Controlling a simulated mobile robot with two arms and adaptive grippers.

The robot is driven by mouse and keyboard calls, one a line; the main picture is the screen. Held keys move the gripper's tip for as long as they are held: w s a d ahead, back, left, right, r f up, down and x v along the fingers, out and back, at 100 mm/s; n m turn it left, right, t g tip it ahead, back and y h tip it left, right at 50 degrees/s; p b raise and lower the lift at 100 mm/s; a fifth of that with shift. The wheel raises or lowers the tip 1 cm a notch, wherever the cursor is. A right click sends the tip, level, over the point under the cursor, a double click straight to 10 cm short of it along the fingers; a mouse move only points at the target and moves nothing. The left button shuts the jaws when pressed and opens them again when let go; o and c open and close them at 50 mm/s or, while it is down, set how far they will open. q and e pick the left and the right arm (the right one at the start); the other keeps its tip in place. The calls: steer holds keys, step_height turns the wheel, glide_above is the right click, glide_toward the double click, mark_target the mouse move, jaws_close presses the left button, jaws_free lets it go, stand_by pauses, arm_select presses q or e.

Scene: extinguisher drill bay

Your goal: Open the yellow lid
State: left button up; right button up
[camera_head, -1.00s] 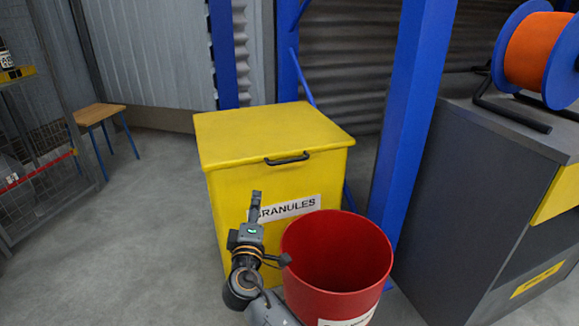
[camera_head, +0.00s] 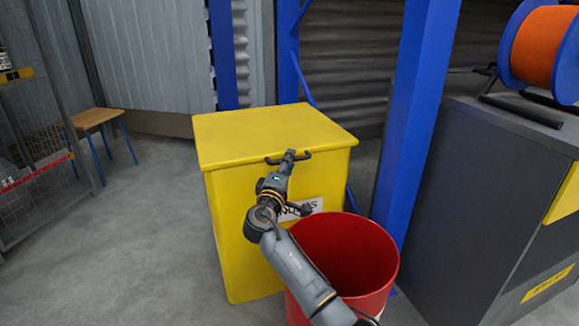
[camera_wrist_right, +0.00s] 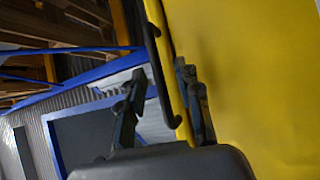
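The yellow lid (camera_head: 262,130) lies flat and shut on the yellow granules bin (camera_head: 226,220) in the head view. Its black bar handle (camera_head: 304,156) is on the front edge. My right gripper (camera_head: 289,156) is at the middle of this handle. In the right wrist view my right gripper (camera_wrist_right: 160,100) has its fingers apart, with the black handle (camera_wrist_right: 157,75) and the lid's edge appearing between them. Whether a finger touches the handle I cannot tell. My arm hides part of the bin's front and its white label. My left gripper is not in view.
A red bucket (camera_head: 375,255) stands in front of the bin at right, partly behind my right arm. A blue post (camera_head: 415,120) and a grey cabinet (camera_head: 470,200) are at right. Floor left of the bin (camera_head: 130,220) is clear. A small wooden stool (camera_head: 97,117) stands farther back.

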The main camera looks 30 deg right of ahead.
steer(key=shift+w+d+r, duration=0.1)
steer(key=shift+w+d, duration=0.3)
jaws_close()
steer(key=shift+r, duration=0.2)
